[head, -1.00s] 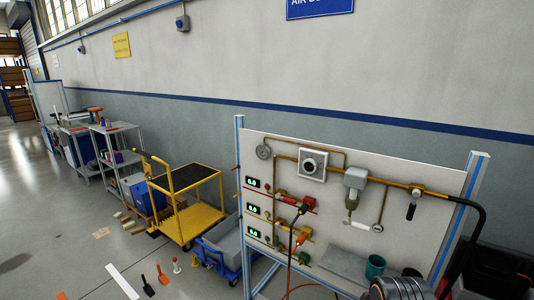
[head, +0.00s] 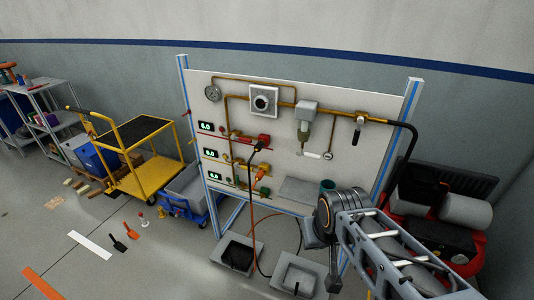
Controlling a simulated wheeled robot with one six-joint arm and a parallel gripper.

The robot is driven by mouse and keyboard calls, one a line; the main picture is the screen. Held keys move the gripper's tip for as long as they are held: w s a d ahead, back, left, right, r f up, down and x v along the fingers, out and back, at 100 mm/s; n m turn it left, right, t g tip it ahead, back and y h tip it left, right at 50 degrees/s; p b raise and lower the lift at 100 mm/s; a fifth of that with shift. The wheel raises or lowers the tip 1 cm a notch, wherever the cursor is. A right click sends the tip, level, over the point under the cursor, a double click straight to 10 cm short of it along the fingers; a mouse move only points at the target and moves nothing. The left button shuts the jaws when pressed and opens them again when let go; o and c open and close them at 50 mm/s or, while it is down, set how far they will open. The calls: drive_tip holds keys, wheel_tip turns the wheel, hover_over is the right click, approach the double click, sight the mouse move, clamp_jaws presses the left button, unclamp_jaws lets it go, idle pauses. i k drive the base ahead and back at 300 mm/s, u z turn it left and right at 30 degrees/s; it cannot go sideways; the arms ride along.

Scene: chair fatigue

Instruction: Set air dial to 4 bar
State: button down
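The air dial (head: 263,100) is a dark round knob on a white square plate, mounted high on the pale panel (head: 345,103). A round gauge (head: 212,92) sits on the pipe to its left, and a smaller gauge (head: 328,155) hangs lower right. Their readings are too small to tell. My arm comes in from the lower right, below and to the right of the dial and apart from it. My gripper is not clearly visible; its fingers cannot be made out.
Three green displays (head: 206,127) line the panel's left side, beside red, yellow and green valves with hoses. A grey shelf (head: 300,190) holds a teal cup (head: 327,186). A yellow cart (head: 145,165) stands left; a red compressor (head: 435,235) stands right.

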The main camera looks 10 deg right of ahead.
sight(261, 102)
drive_tip(key=k, duration=0.5)
drive_tip(key=u, duration=1.1)
drive_tip(key=i, duration=1.25)
drive_tip(key=z, duration=0.15)
